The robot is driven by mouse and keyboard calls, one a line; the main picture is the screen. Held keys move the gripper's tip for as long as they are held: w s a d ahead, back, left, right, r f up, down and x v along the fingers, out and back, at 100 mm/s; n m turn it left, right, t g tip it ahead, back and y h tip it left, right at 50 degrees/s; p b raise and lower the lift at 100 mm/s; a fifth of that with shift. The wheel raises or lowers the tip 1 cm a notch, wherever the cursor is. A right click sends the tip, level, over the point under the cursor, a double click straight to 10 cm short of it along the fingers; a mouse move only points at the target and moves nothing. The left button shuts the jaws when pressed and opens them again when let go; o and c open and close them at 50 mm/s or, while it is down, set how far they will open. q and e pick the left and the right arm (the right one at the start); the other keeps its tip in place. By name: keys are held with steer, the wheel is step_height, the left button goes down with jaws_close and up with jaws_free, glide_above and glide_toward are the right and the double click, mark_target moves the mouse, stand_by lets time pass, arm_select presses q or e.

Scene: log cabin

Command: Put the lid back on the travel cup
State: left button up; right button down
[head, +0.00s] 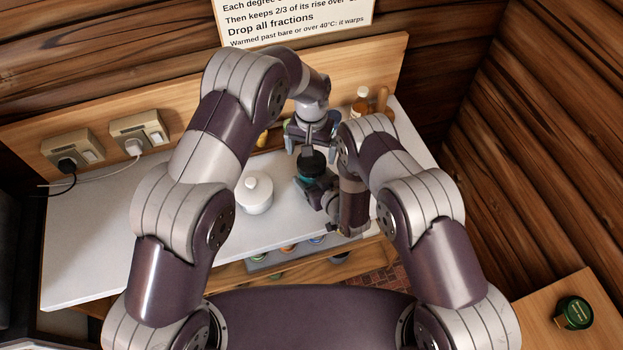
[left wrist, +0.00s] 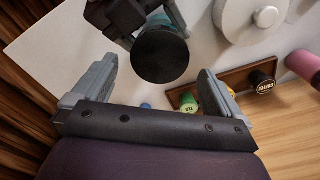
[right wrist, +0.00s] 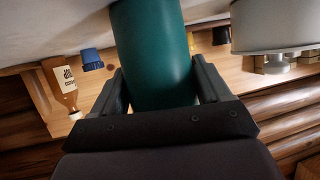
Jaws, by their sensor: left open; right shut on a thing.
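The teal travel cup (head: 304,180) stands near the middle of the white counter. It also shows in the right wrist view (right wrist: 155,55). My right gripper (head: 318,192) is shut on its side. A round black lid (head: 312,161) covers the cup's top; in the left wrist view the lid (left wrist: 160,54) is a flat dark disc over the teal body. I cannot tell whether it is fully seated. My left gripper (head: 311,135) is open above the cup, its fingers on either side of the lid in its own view and apart from it.
A white lidded pot (head: 254,194) stands left of the cup. Small bottles (head: 361,102) stand at the back right. Sockets with plugs (head: 140,133) are on the back board. The counter's left part is clear.

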arm_select(q)
steer(key=shift+r, duration=0.25)
steer(key=shift+r+n, duration=0.25)
steer(key=shift+n, duration=0.15)
step_height(320, 180, up, 3)
steer(key=n, duration=0.6)
